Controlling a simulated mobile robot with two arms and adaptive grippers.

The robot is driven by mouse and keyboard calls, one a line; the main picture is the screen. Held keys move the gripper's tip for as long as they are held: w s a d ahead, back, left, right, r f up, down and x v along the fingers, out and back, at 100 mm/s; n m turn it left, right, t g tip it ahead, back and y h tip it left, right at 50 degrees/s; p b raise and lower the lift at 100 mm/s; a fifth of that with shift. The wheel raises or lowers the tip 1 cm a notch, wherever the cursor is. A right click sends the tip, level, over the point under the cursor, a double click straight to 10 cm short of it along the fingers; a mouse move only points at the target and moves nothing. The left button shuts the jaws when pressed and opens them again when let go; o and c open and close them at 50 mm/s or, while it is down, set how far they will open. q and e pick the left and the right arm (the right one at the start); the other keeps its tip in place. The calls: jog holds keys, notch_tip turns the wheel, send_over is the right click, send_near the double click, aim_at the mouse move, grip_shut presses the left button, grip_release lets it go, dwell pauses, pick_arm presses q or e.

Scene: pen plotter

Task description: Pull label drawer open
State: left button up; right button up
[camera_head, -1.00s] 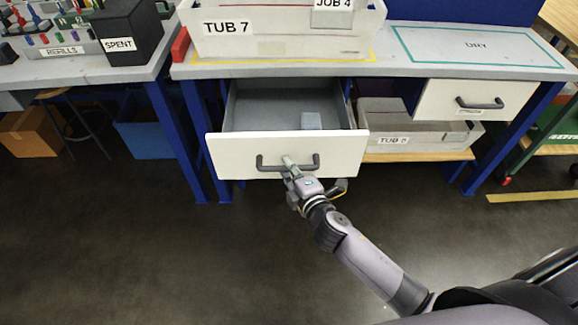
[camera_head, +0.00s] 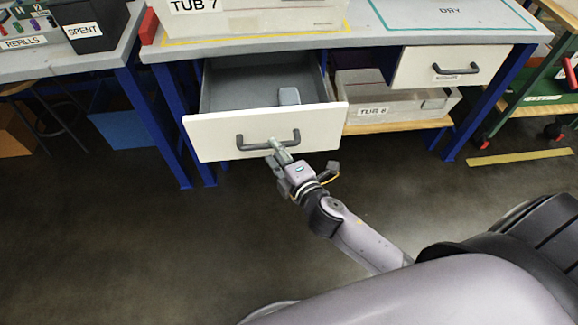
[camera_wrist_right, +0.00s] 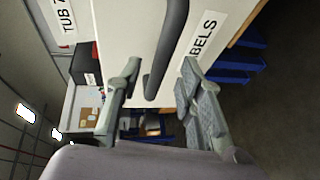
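The label drawer (camera_head: 265,132) is a white-fronted drawer under the bench, standing well out with its grey inside showing. Its dark bar handle (camera_head: 268,141) is on the front. In the right wrist view a label ending in "BELS" is on the white front (camera_wrist_right: 125,35). My right gripper (camera_head: 278,155) is at the handle from the front. In the right wrist view its fingers (camera_wrist_right: 160,75) are apart, with the handle (camera_wrist_right: 165,50) between them and gaps seen on both sides. My left gripper is out of view.
A small grey block (camera_head: 289,96) is inside the drawer. A second, closed drawer (camera_head: 455,66) is at the right. A TUB 6 bin (camera_head: 390,95) stands on a low shelf. TUB 7 (camera_head: 250,18) is on the bench. The floor in front is clear.

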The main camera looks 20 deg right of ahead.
jog(key=a+v, duration=0.1)
jog(key=v, duration=0.7)
jog(key=shift+d, duration=0.45)
jog(key=shift+f, duration=0.1)
